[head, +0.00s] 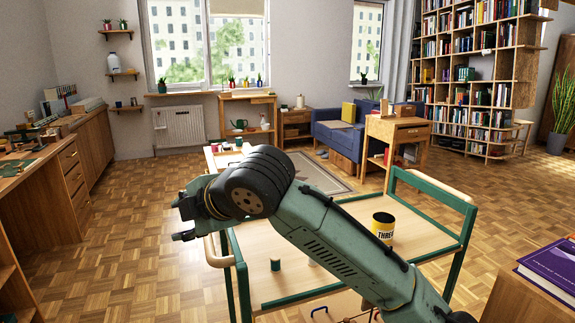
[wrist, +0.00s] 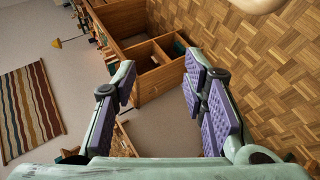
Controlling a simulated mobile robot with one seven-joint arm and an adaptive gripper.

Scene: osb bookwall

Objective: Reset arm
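My arm stretches across the head view from the lower right, over a wooden trolley with green rails (head: 425,238). My gripper (head: 182,218) is at the left end of the arm, above the trolley's left edge and the parquet floor. In the wrist view my gripper (wrist: 160,95) has its two purple-padded fingers spread wide apart. Nothing is between the fingers.
A yellow and black tin (head: 383,229) and a small green cylinder (head: 275,264) stand on the trolley. A purple book (head: 552,268) lies on a wooden surface at right. A wooden counter (head: 45,195) is at left. Parquet floor (head: 120,240) lies open between counter and trolley.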

